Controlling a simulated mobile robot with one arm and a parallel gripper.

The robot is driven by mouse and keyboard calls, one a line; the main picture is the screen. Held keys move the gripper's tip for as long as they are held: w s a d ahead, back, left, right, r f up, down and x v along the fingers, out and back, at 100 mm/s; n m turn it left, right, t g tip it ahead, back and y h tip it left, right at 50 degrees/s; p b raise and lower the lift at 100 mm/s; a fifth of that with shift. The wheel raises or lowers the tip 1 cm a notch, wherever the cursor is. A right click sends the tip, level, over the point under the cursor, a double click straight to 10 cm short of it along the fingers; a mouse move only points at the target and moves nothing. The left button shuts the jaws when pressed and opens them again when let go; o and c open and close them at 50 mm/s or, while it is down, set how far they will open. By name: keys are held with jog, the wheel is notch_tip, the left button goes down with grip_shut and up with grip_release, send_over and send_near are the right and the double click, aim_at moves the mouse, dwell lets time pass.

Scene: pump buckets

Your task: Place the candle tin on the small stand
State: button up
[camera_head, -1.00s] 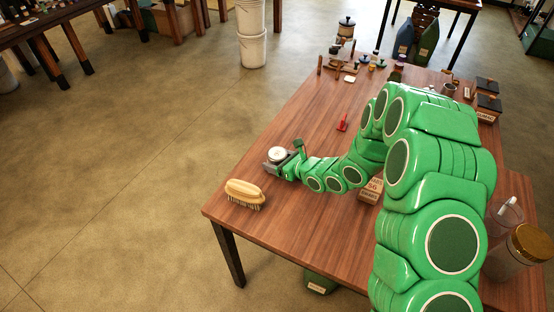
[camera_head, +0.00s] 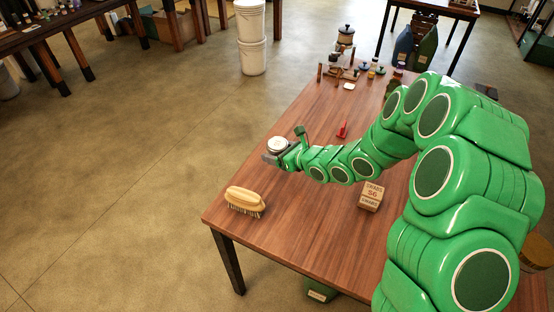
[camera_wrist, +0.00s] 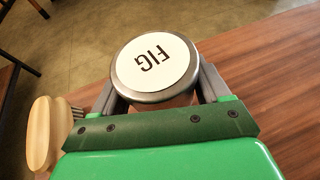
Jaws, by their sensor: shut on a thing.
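The candle tin (camera_head: 277,144) is a round silver tin with a white top. Its top reads "FIG" in the wrist view (camera_wrist: 155,65). My gripper (camera_head: 275,153) is shut on the tin, with one finger on each side of it in the wrist view (camera_wrist: 158,90). The tin is held roughly upright above the left edge of the table (camera_head: 280,215). I cannot tell for sure which thing is the small stand; several small items at the table's far end are too small to make out, and my arm hides part of the right side.
A wooden brush (camera_head: 245,199) lies at the near left corner. A red item (camera_head: 342,129) and a white flat piece (camera_head: 349,86) lie farther back. The table's middle left is clear.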

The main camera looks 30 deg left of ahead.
aim_at(275, 145)
jog(key=shift+r, duration=1.2)
